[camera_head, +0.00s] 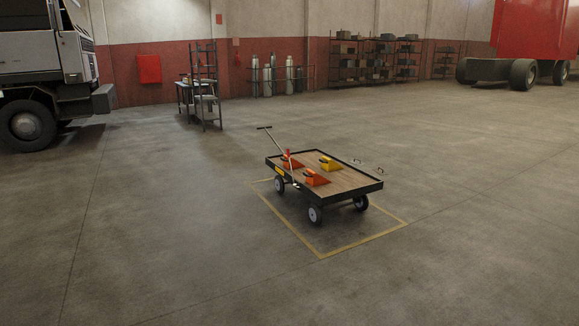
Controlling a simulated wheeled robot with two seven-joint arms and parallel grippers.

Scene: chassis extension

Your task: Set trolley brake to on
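The trolley (352,185) stands in the middle of the floor, some way ahead of me. It has a wooden deck, a dark rim and pale-hubbed wheels. Its thin pull handle (275,140) leans up and to the left from the left end, with a T-bar on top. A brake lever is too small to make out, so its setting cannot be told. On the deck lie a yellow wedge (330,164), an orange wedge (316,178) and another orange-red piece (288,160) by the handle. Neither of my grippers is in view.
A yellow line (365,240) marks a rectangle on the floor around the trolley. Two small curved pieces (357,161) show just right of the deck. A truck (45,80) stands left, a rack (205,85) behind. The floor between me and the trolley is clear.

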